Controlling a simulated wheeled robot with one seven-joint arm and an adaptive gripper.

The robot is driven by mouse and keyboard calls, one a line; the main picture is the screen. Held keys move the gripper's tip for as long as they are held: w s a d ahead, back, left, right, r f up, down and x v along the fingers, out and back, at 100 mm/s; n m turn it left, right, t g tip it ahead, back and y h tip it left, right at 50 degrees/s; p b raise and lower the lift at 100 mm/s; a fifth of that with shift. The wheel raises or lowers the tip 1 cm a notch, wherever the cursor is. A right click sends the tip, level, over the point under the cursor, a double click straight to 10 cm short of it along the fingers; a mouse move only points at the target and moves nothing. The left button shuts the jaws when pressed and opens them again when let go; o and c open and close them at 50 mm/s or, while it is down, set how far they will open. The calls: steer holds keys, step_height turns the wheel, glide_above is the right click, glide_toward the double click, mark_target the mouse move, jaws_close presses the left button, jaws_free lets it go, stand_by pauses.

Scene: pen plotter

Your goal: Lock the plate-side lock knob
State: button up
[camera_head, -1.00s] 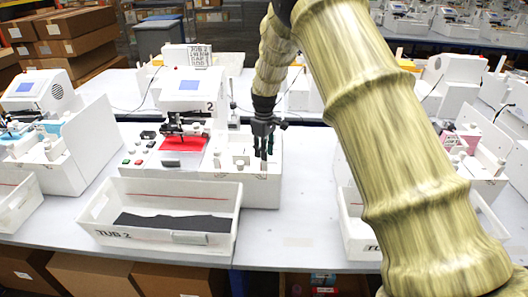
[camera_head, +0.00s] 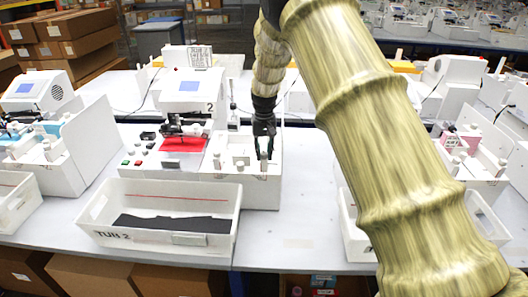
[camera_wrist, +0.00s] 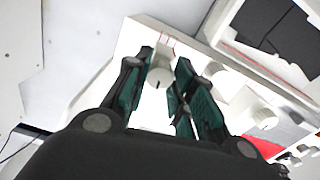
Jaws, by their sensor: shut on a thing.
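The pen plotter (camera_head: 190,98) marked 2 stands on the table with a red plate (camera_head: 183,145) on its bed. My gripper (camera_head: 264,150) points down over the right part of its white base. Its fingers (camera_wrist: 168,88) are shut on a white knob (camera_wrist: 160,77), which also shows below the fingertips in the head view (camera_head: 264,165). A dark mark shows on the knob's top. A second white knob (camera_wrist: 265,118) stands nearer the red plate, apart from the fingers. I cannot read a label saying which knob is plate-side.
An open white tub (camera_head: 120,238) with dark sheets stands in front of the plotter. Buttons and small knobs (camera_head: 138,162) sit on the base's left part. Other plotters (camera_head: 460,85) stand to both sides. The table (camera_head: 300,215) right of the plotter is bare.

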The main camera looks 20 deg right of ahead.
mark_target(264, 153)
steer(key=shift+w+r+m, duration=0.15)
steer(key=shift+r+m, duration=0.05)
steer(key=shift+m, duration=0.7)
steer(key=o, duration=1.1)
steer(key=shift+c, duration=0.2)
steer(key=shift+f, duration=0.1)
step_height(264, 153, up, 12)
steer(key=shift+f, duration=0.1)
